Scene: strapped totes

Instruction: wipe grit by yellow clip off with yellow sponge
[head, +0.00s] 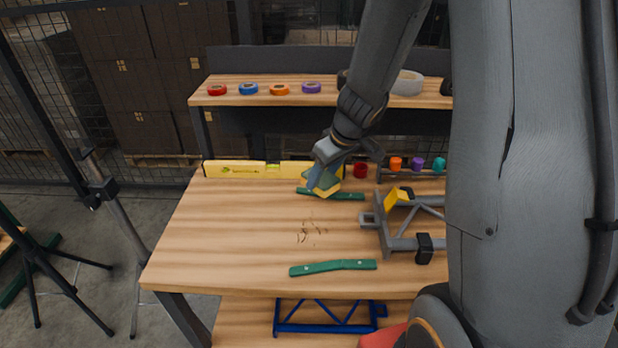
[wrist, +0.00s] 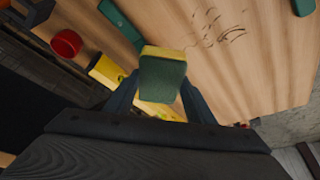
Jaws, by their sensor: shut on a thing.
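My gripper (head: 322,180) is shut on the yellow sponge (head: 331,188), above the back part of the workbench. In the wrist view the sponge (wrist: 162,75) sits between the two fingers, with a green face and a yellow layer. A patch of dark brown grit (head: 312,231) lies on the wood in front of the gripper, apart from the sponge. The grit (wrist: 222,30) also shows in the wrist view, beyond the sponge. The yellow clip (head: 396,199) is on a grey metal frame (head: 384,236), to the right of the grit.
Green strips lie behind the grit (head: 345,196) and in front of it (head: 333,267). A yellow level (head: 235,170) stands along the back edge, with a red cup (head: 360,170) to its right. Tape rolls sit on the shelf (head: 330,98). The bench's left part is clear.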

